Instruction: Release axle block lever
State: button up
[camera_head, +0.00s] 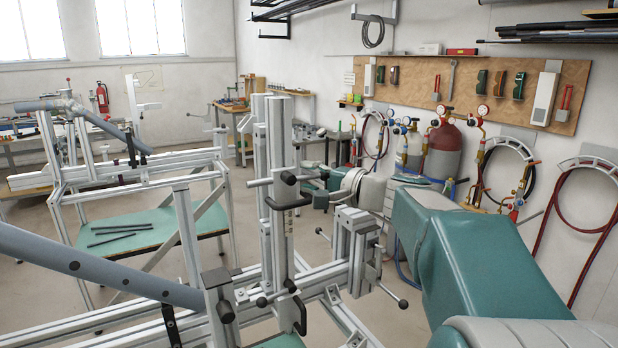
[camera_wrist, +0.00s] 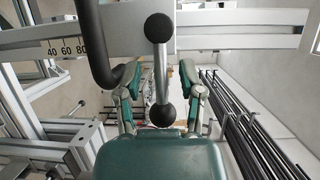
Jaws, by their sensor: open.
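In the wrist view, a lever (camera_wrist: 161,75), a silver rod with a black ball at each end, runs between the fingers of my gripper (camera_wrist: 160,72). The fingers are open, one on each side of the rod, with visible gaps. The near ball lies just above my teal palm. A curved black handle (camera_wrist: 92,45) stands left of the lever, close to the left finger. In the head view, my gripper (camera_head: 316,182) is partly hidden at the upright post (camera_head: 278,150), beside the black-ended lever (camera_head: 288,178). I cannot tell whether the lever is locked.
Other ball-ended levers show lower on the jig (camera_head: 280,294) and at its right block (camera_head: 402,303). A grey frame tube (camera_head: 90,268) crosses at lower left. A scale (camera_wrist: 66,48) is left of the handle. Gas bottles (camera_head: 443,150) and hoses stand by the right wall.

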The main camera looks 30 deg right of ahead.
jog(key=shift+d, duration=0.4)
grip_shut()
